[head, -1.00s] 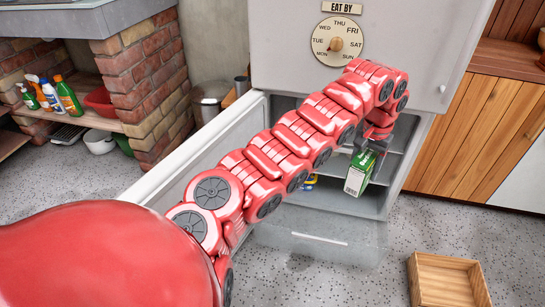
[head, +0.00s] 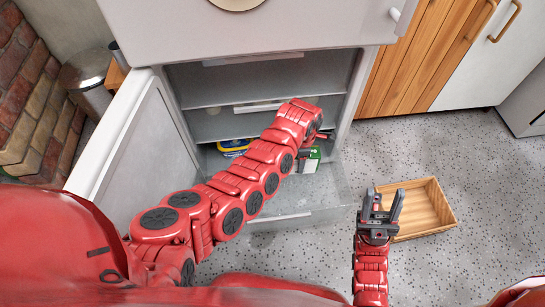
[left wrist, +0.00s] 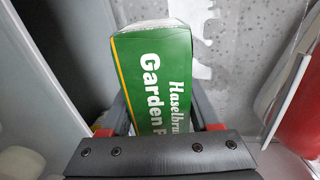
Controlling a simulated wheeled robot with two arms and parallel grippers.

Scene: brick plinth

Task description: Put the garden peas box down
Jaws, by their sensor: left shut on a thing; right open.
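The garden peas box (head: 313,160) is green and white and shows only in part beneath my left arm, at the lower part of the open fridge (head: 345,110). In the left wrist view the box (left wrist: 160,75) stands between the two fingers, its green lettered face towards the camera. My left gripper (head: 318,142) is shut on it. I cannot tell whether the box touches a surface below. My right gripper (head: 381,208) is open and empty, in front of the wooden crate.
An open wooden crate (head: 443,205) is on the speckled floor at right. The fridge door (head: 135,140) stands open at left. A blue and yellow item (head: 234,146) lies inside the fridge. A clear drawer (head: 295,215) juts out at the bottom. Floor at far right is clear.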

